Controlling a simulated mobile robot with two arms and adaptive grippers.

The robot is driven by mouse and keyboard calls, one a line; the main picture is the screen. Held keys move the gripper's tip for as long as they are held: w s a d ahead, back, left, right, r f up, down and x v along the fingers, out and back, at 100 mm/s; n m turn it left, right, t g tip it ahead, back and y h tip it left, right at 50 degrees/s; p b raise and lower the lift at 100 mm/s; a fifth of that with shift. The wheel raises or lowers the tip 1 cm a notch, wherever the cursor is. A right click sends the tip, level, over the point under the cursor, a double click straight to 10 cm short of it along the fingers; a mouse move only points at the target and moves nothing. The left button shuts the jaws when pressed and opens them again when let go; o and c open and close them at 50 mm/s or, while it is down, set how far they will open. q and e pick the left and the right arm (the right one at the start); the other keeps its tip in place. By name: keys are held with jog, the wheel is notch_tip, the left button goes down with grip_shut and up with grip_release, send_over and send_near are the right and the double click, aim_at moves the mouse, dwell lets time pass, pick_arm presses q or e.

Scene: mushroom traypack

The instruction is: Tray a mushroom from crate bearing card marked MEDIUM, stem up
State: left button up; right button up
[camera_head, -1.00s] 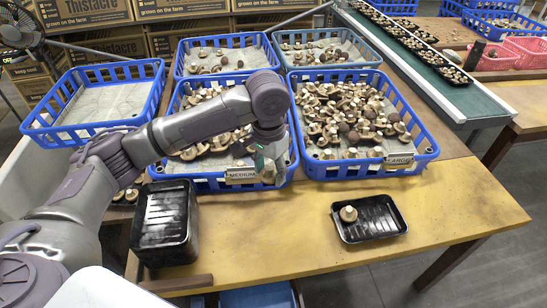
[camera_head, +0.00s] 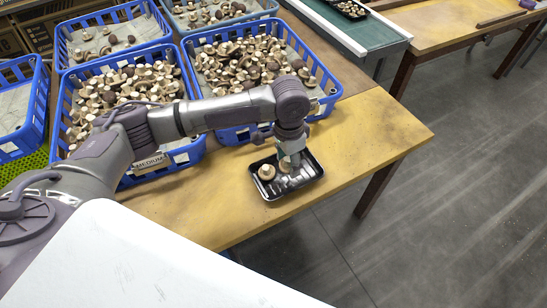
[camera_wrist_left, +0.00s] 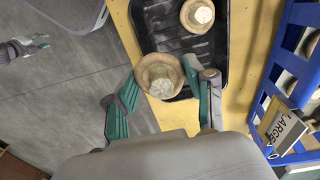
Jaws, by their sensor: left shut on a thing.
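My left gripper (camera_head: 290,162) is over the black tray (camera_head: 272,194) on the yellow table. In the left wrist view its two green fingers (camera_wrist_left: 160,92) are shut on a brown mushroom (camera_wrist_left: 146,74), stem toward the camera, over the tray's near end (camera_wrist_left: 206,52). Another mushroom (camera_wrist_left: 197,14) sits stem up in the tray; the head view shows it too (camera_head: 266,172). The crate with the MEDIUM card (camera_head: 151,163) is blue and full of mushrooms (camera_head: 125,85), partly hidden by my arm. My apparent right gripper (camera_wrist_left: 38,42) shows at the wrist view's left; its opening is unclear.
A blue crate of mushrooms (camera_head: 245,62) stands behind the tray; its card reads LARGE (camera_wrist_left: 285,130). Other crates stand farther back. The table's front edge is close to the tray, with grey floor (camera_head: 440,200) beyond. The yellow tabletop right of the tray (camera_head: 375,130) is clear.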

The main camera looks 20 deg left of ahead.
aim_at(290, 181)
pick_arm(q)
jog(key=shift+w+d+f+m+p, duration=0.15)
jog(key=shift+w+f+m+p, duration=0.6)
jog(key=shift+m, duration=0.35)
jog(key=shift+w+f+m, duration=0.2)
jog(key=shift+f+m, duration=0.1)
jog(key=shift+w+f, duration=0.1)
jog(key=shift+f, duration=0.35)
notch_tip(290, 181, down, 7)
jog(key=b, duration=0.8)
jog(key=shift+r+b, duration=0.15)
jog(key=shift+b, duration=0.15)
pick_arm(e)
notch_tip(290, 181, down, 6)
jog(key=shift+w+a, duration=0.3)
jog(key=shift+a, duration=0.1)
pick_arm(q)
jog(key=o, duration=0.9)
